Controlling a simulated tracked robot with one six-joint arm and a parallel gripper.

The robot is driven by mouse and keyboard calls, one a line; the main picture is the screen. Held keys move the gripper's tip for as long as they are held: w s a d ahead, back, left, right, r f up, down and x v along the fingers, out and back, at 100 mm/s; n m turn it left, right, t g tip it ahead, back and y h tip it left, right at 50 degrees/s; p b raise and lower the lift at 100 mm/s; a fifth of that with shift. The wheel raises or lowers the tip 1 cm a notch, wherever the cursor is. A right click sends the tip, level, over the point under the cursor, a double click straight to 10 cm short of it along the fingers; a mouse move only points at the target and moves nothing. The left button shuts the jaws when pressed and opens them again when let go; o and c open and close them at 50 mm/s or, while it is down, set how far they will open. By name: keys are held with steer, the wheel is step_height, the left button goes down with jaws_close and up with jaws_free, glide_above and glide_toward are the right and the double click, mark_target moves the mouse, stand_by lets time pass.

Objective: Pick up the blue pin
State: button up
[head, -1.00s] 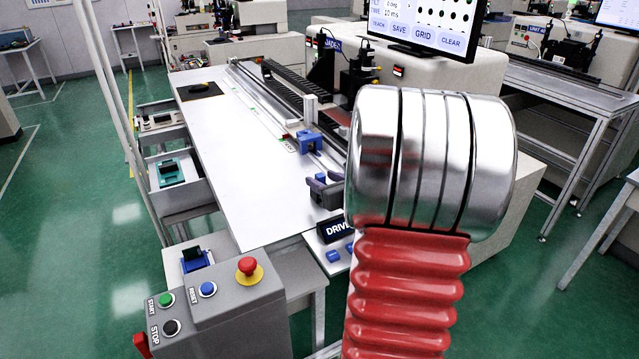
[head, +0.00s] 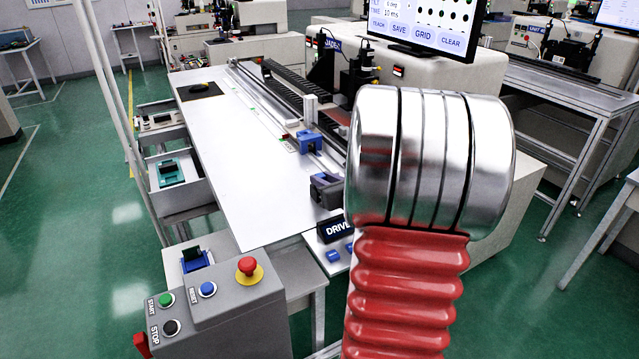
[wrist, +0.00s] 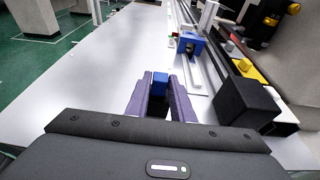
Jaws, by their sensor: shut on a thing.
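The blue pin (wrist: 160,81) shows in the wrist view as a small blue block between the tips of my gripper (wrist: 161,92). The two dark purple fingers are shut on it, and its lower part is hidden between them. In the head view my gripper (head: 325,188) is low over the right edge of the white table, partly hidden by my own arm. The pin itself cannot be made out clearly in the head view. Whether the pin touches the tabletop cannot be told.
A blue block fixture (wrist: 190,44) stands on the rail ahead, also in the head view (head: 311,143). A black block (wrist: 246,104) is close at right. The white tabletop (wrist: 90,85) is clear at left. A control box (head: 235,315) stands at the near end.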

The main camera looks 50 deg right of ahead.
jaws_close()
steer(key=shift+r, duration=0.1)
step_height(320, 180, up, 10)
stand_by(0.6)
stand_by(0.5)
